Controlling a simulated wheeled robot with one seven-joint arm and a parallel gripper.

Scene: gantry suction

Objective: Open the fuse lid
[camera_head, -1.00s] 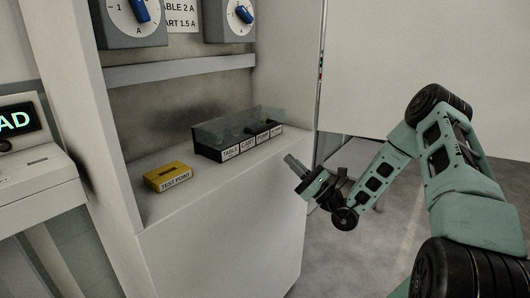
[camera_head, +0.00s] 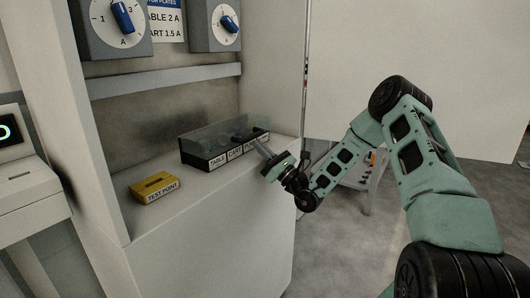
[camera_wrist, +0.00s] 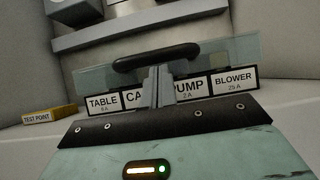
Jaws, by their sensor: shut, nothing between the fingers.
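The fuse box (camera_head: 203,160) sits on the white counter, with a clear lid (camera_head: 215,137) closed over it. In the wrist view the clear lid (camera_wrist: 215,53) has a dark rounded handle (camera_wrist: 157,56) across it. Labels below read TABLE, PUMP and BLOWER; the one starting CA is partly hidden by my fingers. My gripper (camera_head: 262,143) is shut and empty at the right front of the box. In the wrist view my gripper (camera_wrist: 156,72) appears just below the handle; I cannot tell whether it touches.
A yellow TEST POINT block (camera_head: 154,188) lies on the counter (camera_head: 225,205) left of the box. Dial panels (camera_head: 110,27) and a ledge (camera_head: 165,78) are above. A thin pole (camera_head: 305,75) and a grey stand (camera_head: 363,180) are at right.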

